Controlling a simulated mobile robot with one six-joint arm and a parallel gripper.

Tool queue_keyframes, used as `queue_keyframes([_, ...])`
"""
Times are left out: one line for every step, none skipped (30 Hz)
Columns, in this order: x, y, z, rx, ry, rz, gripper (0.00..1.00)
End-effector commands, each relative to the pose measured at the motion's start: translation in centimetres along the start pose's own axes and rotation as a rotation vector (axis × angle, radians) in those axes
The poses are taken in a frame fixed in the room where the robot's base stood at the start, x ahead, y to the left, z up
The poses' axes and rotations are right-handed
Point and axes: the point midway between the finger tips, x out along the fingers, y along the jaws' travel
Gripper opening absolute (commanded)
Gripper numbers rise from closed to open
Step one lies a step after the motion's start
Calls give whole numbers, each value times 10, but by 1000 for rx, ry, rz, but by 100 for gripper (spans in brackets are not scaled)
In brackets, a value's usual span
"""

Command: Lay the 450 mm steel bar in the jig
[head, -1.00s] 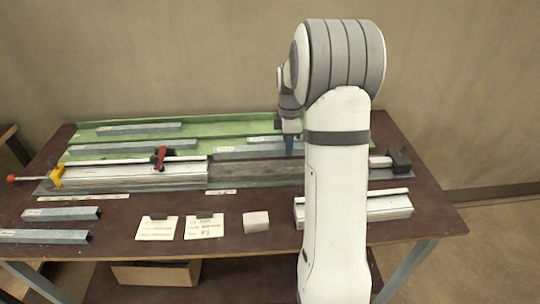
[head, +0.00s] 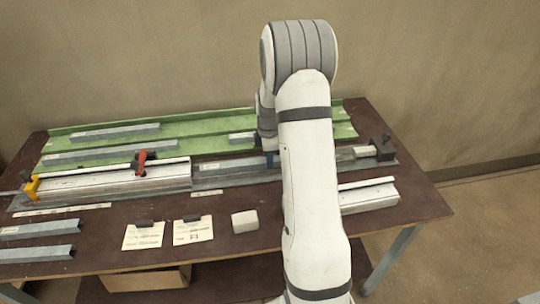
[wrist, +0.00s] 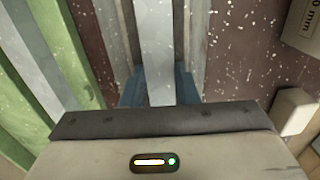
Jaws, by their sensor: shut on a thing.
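My gripper (head: 270,161) is shut on a grey steel bar (head: 228,165), with its blue fingers on either side of the bar (wrist: 158,50) in the wrist view. The bar lies lengthwise along the jig (head: 205,183), right of the pale clamp block (head: 110,181). It is over or in the jig's grey channel; I cannot tell whether it touches the bottom. My arm hides its right part. The jig has a red clamp handle (head: 141,160), a yellow bracket (head: 32,188) at the left and a black end stop (head: 384,147) at the right.
A green rack (head: 190,145) with several grey bars stands behind the jig. In front lie two short bars (head: 40,230), two label cards (head: 193,230), a pale block (head: 245,222) and a white rail (head: 368,195).

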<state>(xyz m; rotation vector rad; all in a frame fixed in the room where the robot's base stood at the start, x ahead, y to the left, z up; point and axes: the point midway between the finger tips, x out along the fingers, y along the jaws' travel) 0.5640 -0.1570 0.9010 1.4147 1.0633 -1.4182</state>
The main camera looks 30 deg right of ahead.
Motion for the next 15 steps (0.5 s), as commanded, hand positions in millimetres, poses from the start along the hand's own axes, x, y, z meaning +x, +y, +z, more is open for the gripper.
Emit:
queue_keyframes([-1, 1, 0, 0, 0, 3, 0])
queue_keyframes([-1, 1, 0, -1, 0, 3, 0])
queue_keyframes([-1, 1, 0, -1, 0, 3, 0])
queue_keyframes([-1, 1, 0, -1, 0, 3, 0])
queue_keyframes([-1, 1, -1, -1, 0, 3, 0])
queue_keyframes([-1, 1, -1, -1, 0, 3, 0])
queue_keyframes([0, 1, -1, -1, 0, 3, 0])
queue_keyframes([1, 1, -1, -1, 0, 3, 0])
queue_keyframes([3, 1, -1, -2, 0, 3, 0])
queue_keyframes([4, 1, -1, -2, 0, 3, 0])
queue_keyframes([4, 1, -1, -2, 0, 3, 0])
queue_keyframes([6, 1, -1, -2, 0, 3, 0])
queue_keyframes([7, 1, -1, -2, 0, 2, 0])
queue_keyframes([8, 0, -1, -2, 0, 2, 0])
queue_keyframes([9, 0, -1, -2, 0, 1, 0])
